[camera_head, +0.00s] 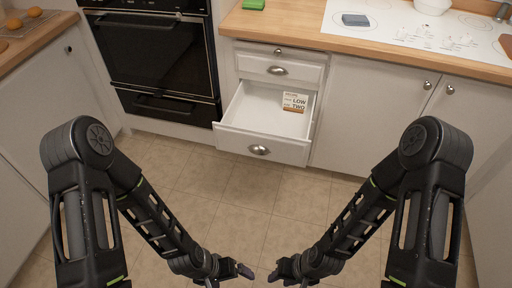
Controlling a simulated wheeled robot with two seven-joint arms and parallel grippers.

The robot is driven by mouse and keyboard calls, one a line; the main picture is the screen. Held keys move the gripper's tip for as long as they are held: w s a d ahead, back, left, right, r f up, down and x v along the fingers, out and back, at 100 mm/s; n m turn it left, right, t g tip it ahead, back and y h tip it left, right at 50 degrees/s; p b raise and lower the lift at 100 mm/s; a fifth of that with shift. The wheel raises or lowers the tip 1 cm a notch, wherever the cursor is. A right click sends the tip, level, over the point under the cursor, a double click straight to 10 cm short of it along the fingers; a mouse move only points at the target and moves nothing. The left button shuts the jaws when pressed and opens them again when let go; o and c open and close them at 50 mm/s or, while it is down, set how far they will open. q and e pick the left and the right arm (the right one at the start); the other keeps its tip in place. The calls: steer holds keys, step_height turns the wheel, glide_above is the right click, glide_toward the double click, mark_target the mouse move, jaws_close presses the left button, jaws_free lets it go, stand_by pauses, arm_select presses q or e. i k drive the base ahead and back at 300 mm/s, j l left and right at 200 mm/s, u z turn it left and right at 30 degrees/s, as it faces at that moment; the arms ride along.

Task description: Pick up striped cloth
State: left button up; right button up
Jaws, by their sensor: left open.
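I cannot make out a striped cloth in the head view. The lower drawer (262,151) is pulled open, and a card with printed words (295,102) lies in its back right part; the rest of its visible floor is bare. My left gripper (243,271) is open at the bottom middle, low in front of the drawer and apart from it. My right gripper (276,274) is just to its right; its jaws are too small and dark to judge. I see nothing held in either.
A closed drawer (279,69) is above the open one. A black oven (158,55) is at the left. The counter (290,30) holds a green block (253,4), a blue-grey block (355,20) and a white bowl (432,6). The tiled floor (236,200) is clear.

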mark_target(348, 20)
steer(key=i+l+z, duration=0.55)
steer(key=i+z, duration=0.2)
steer(key=i, duration=0.25)
steer(key=i+l+z, duration=0.1)
steer(key=i+z, duration=0.3)
steer(key=i, duration=0.15)
